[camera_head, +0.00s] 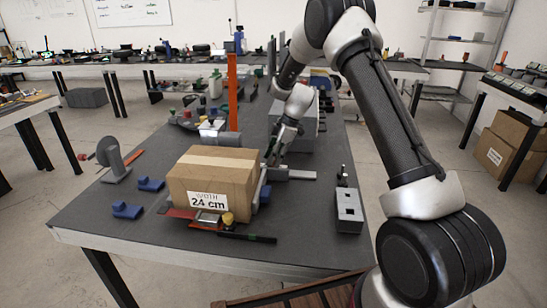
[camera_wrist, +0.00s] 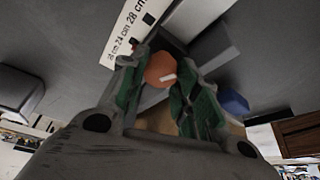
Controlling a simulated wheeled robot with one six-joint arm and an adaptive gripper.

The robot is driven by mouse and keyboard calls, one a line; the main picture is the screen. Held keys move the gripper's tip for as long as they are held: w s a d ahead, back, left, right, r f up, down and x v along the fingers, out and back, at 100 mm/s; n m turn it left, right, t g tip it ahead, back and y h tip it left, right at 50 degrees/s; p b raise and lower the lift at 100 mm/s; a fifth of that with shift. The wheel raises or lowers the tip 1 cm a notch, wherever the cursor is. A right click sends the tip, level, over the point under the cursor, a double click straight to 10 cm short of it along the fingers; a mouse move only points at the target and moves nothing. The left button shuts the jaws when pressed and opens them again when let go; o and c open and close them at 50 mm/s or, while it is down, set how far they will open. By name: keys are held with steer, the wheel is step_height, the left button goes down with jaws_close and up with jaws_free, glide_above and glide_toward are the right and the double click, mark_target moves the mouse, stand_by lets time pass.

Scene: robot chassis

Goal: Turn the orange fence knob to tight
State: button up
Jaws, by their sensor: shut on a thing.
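The orange fence knob (camera_wrist: 160,67) shows between the two green-padded fingers of my gripper (camera_wrist: 162,84) in the wrist view. The fingers are shut on the knob. In the head view my gripper (camera_head: 272,154) is beside the right side of a cardboard box, and the knob is hidden there. A white scale (camera_wrist: 133,28) with 24 cm and 28 cm marks lies just beyond the knob in the wrist view.
The cardboard box (camera_head: 222,172) labelled "WIDTH 24 cm" stands on the dark bench (camera_head: 100,215). Blue blocks (camera_head: 127,210), a grey stand (camera_head: 115,162) and a grey block (camera_head: 348,212) lie around it. An orange post (camera_head: 233,92) rises behind the box.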

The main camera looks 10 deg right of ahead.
steer(key=shift+m, duration=0.6)
steer(key=o, duration=1)
steer(key=shift+r, duration=0.1)
steer(key=shift+v, duration=3.9)
steer(key=shift+s, duration=0.2)
